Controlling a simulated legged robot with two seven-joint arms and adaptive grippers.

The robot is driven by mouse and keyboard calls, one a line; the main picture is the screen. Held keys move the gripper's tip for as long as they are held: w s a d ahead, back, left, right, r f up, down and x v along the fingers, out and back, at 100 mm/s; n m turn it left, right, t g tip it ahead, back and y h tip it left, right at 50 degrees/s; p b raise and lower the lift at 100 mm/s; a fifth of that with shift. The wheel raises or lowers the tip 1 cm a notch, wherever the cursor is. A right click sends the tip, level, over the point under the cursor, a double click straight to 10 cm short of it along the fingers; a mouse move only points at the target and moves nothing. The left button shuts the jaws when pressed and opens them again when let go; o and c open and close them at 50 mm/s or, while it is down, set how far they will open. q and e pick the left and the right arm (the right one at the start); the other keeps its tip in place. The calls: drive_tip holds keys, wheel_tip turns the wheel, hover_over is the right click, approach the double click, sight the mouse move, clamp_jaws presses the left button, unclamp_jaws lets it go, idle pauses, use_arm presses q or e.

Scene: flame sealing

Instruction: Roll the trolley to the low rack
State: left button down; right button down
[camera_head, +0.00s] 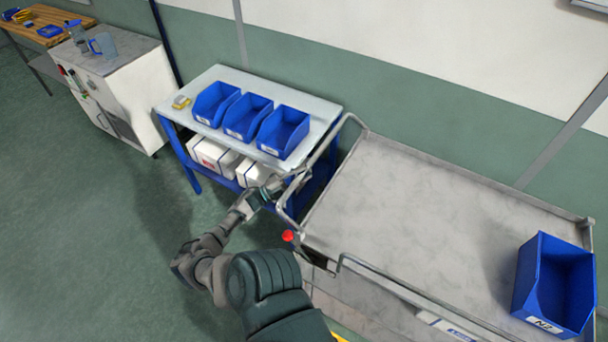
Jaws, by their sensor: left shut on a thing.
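The grey metal trolley (410,215) fills the right of the head view, with a rail handle at its left end. A blue bin (565,268) with an "N2" label stands on its top at the right. My left gripper (291,182) is shut on the trolley's handle; the fingers are small and partly hidden. A low blue-framed rack (320,104) with a pale top stands just beyond the handle, to the left. Whether the trolley touches it I cannot tell. My right gripper is out of view.
Three blue bins (248,117) and a small yellow item (181,102) sit on the rack top, with white boxes (213,156) on its lower shelf. A white cabinet (130,95) and a wooden bench (45,25) stand further left. The green floor (80,230) at left is clear.

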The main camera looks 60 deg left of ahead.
use_arm(q)
drive_tip(key=c, duration=1)
unclamp_jaws()
drive_tip(key=shift+a+f, duration=0.1)
drive_tip(key=shift+a, duration=0.1)
drive_tip(key=shift+o, duration=0.2)
drive_tip(key=shift+s+a, duration=0.1)
drive_tip(key=shift+a, duration=0.05)
drive_tip(key=v, duration=1.2)
drive_tip(key=shift+f, duration=0.25)
